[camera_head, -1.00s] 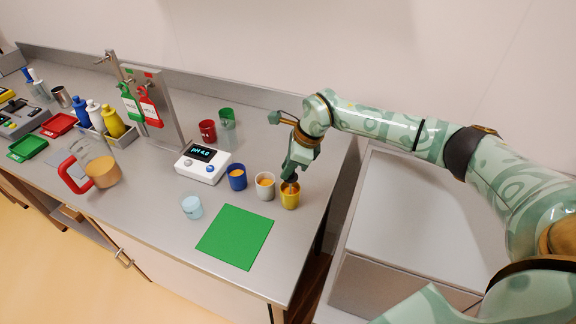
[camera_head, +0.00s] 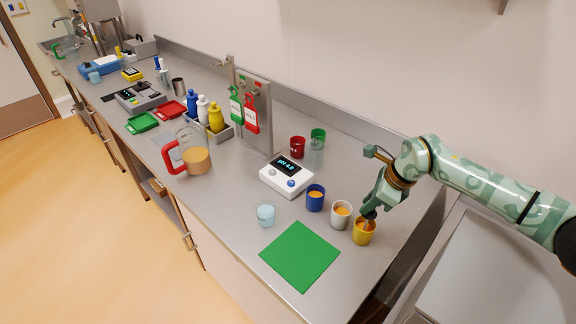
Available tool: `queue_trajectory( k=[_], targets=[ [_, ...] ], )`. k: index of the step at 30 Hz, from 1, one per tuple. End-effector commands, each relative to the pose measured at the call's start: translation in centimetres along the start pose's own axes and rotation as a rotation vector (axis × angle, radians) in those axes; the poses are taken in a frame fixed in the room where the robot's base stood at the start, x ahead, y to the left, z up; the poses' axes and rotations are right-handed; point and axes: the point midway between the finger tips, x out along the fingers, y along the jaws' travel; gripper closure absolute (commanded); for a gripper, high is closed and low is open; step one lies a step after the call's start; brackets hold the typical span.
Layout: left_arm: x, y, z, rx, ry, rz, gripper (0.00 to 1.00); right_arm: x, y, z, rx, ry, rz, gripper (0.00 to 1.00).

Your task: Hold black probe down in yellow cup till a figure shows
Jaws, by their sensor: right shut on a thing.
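The yellow cup (camera_head: 363,237) stands near the right end of the bench with orange liquid in it. My right gripper (camera_head: 370,211) is right above its rim, pointing down, and is shut on the black probe (camera_head: 368,216). Only a little of the probe shows; its lower end is down at the cup's mouth, and its depth is hard to tell. The white meter (camera_head: 284,181) has a lit display (camera_head: 287,165) that reads about "pH 4.0". My left gripper is not in view.
A white cup (camera_head: 341,215) and a blue cup (camera_head: 315,199) stand left of the yellow cup. A green mat (camera_head: 300,256) and a pale blue beaker (camera_head: 266,215) lie in front. Red (camera_head: 297,147) and green cups (camera_head: 318,137) stand behind. A red-handled jug (camera_head: 195,160) is farther left.

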Motion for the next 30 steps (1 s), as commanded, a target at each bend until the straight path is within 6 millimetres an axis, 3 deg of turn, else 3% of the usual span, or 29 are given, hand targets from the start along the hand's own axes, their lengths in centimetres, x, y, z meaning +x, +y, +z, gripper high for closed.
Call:
queue_trajectory(
  k=[16, 30],
  targets=[
    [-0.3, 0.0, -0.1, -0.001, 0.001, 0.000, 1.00, -0.4, 0.0, 0.2, 0.000, 0.000, -0.001, 0.96],
    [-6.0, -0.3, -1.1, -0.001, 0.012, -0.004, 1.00, -7.3, 0.0, 3.0, 0.000, -0.001, -0.002, 0.96]
  ],
)
